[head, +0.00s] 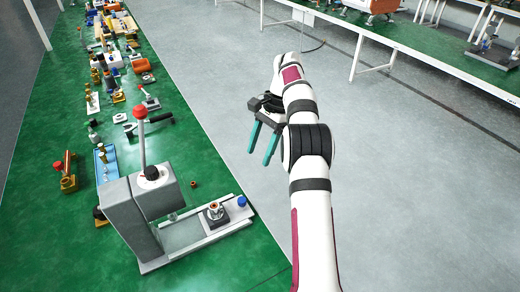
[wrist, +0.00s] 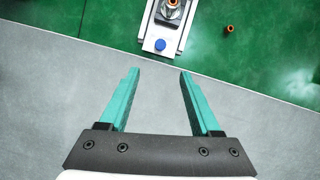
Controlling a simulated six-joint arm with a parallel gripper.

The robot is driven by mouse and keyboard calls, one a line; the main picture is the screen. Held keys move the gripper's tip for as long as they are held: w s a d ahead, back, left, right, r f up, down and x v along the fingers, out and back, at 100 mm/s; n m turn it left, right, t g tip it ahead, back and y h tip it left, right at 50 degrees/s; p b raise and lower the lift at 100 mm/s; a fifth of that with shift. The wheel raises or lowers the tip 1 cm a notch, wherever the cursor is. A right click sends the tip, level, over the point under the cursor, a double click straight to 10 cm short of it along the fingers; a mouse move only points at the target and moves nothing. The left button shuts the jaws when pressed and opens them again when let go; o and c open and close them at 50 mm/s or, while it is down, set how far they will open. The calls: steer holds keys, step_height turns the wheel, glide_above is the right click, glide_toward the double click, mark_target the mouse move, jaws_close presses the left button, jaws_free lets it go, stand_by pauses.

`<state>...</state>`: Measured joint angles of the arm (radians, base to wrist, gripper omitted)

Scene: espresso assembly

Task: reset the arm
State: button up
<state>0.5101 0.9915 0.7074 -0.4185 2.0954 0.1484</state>
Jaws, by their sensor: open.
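My gripper (head: 265,140) has two teal fingers and hangs over the grey floor, to the right of the green table. In the wrist view my gripper (wrist: 155,85) is open, with nothing between its fingers. Beyond the fingertips lies the end of a light metal rail (wrist: 158,46) with a blue knob (wrist: 160,45) on it. My arm rises from the bottom of the head view and bends toward the far side.
On the green table (head: 110,270) stands a grey press (head: 135,210) with a red-knobbed lever (head: 139,114). A small copper ring (wrist: 230,29) lies beside the rail. Many parts crowd the table's far end. A white-framed bench (head: 440,70) stands at the right. The floor between is clear.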

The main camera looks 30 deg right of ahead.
steer(key=shift+r, duration=0.1)
stand_by(0.3)
steer(key=s+a+r+n+h, duration=0.1)
steer(key=s+a+r+n, duration=0.4)
steer(key=s+a+r, duration=0.65)
steer(key=s+a+f+n, duration=0.2)
steer(key=s+a+f, duration=0.2)
steer(key=s, duration=0.7)
steer(key=s+a+f+n+h, duration=0.1)
steer(key=s+a+f+n, duration=0.2)
steer(key=s+a, duration=0.3)
steer(key=s+f, duration=0.1)
steer(key=s, duration=0.4)
steer(key=shift+a+f+t+h, duration=0.15)
steer(key=shift+f+t+h, duration=0.05)
steer(key=shift+t+h, duration=0.1)
